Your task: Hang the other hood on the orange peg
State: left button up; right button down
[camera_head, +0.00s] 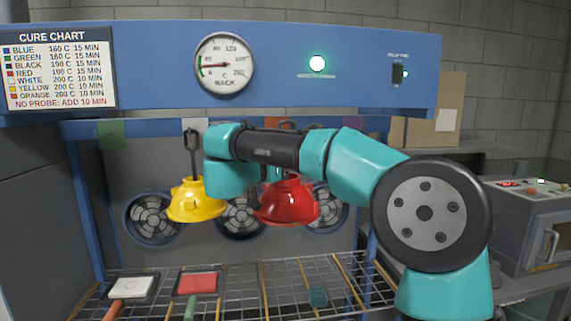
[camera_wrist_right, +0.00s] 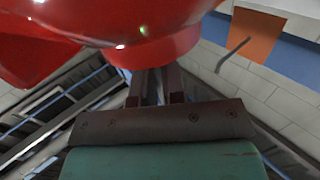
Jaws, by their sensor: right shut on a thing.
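The red hood (camera_head: 287,203) is in the middle of the head view, below my right forearm. It fills the top of the right wrist view (camera_wrist_right: 130,25). My right gripper (camera_wrist_right: 155,88) is shut on the hood's edge; in the head view my arm hides the fingers. In the wrist view an orange patch (camera_wrist_right: 258,36) with a thin grey peg (camera_wrist_right: 232,55) is to the right of the hood. My arm mostly covers this area in the head view. The yellow hood (camera_head: 195,203) hangs by a dark hanger at the left. My left gripper is not visible.
A green patch (camera_head: 111,133) marks the rail left of the yellow hood. Fans (camera_head: 153,216) line the back wall. The wire rack (camera_head: 250,285) below holds a white paddle (camera_head: 132,287) and a red paddle (camera_head: 198,283). A grey machine (camera_head: 530,225) stands at the right.

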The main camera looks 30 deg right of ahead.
jog(key=shift+w+d+f, duration=0.1)
jog(key=shift+w+d, duration=0.25)
jog(key=shift+w, duration=0.55)
jog(key=shift+w+d+r, duration=0.1)
jog(key=shift+w+d, duration=0.3)
jog(key=shift+w, duration=0.45)
jog(key=shift+w+d+f, duration=0.1)
jog(key=shift+w+d, duration=0.25)
jog(key=shift+w, duration=0.55)
jog(key=shift+w+d+f, duration=0.2)
jog(key=shift+w+d, duration=0.1)
jog(key=shift+w, duration=0.45)
jog(key=shift+w+d, duration=0.3)
jog(key=shift+w, duration=0.4)
jog(key=shift+w+d, duration=0.25)
jog(key=shift+w, duration=0.45)
jog(key=shift+w+d, duration=0.3)
jog(key=shift+w, duration=0.4)
jog(key=shift+f, duration=1.1)
jog(key=c, duration=1.1)
grip_release()
jog(key=v, duration=1.7)
jog(key=shift+s+a+r, duration=0.1)
jog(key=shift+a, duration=0.1)
